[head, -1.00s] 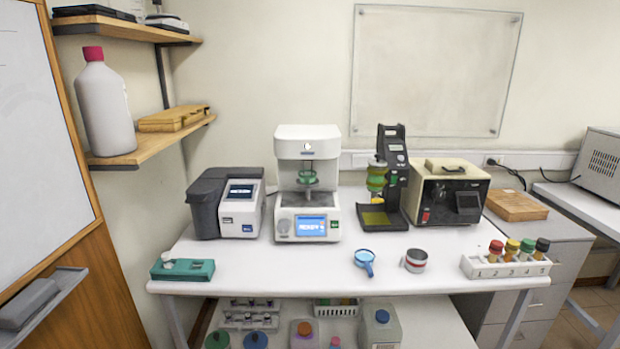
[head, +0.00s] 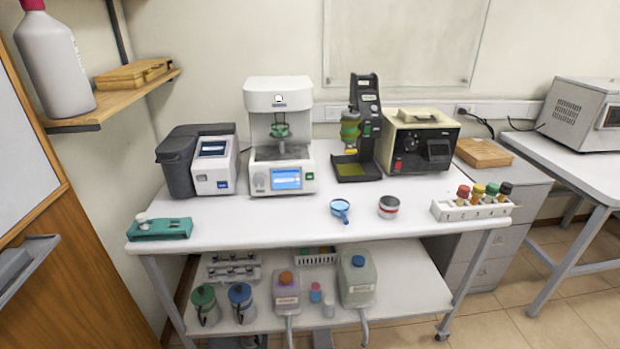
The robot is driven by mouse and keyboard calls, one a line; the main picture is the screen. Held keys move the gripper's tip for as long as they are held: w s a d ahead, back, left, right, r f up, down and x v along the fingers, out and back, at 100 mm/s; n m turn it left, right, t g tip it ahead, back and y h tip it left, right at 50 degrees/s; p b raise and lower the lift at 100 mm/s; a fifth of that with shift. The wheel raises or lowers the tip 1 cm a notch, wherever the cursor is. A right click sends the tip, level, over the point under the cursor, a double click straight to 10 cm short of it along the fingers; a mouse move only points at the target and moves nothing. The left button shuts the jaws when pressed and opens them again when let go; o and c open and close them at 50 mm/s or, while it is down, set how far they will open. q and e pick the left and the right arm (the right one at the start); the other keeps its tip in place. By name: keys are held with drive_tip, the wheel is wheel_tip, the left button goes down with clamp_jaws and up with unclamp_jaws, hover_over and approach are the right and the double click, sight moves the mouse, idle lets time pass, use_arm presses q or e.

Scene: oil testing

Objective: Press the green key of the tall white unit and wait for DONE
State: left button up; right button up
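The tall white unit (head: 279,97) stands at the back of the white table in the head view. Its blue-lit screen (head: 286,179) faces me at its lower front, with text too small to read for certain. The small green key (head: 309,176) is just right of the screen, uncovered. A green-rimmed dish (head: 280,130) sits inside the unit's open middle. Neither of my grippers shows in the head view, and nothing touches the unit's front.
A grey and white instrument (head: 213,178) stands left of the unit, a black stand (head: 368,130) right. A magnifier (head: 340,209), a small tin (head: 389,207) and a vial rack (head: 470,209) lie nearer the front. The tabletop before the unit is clear.

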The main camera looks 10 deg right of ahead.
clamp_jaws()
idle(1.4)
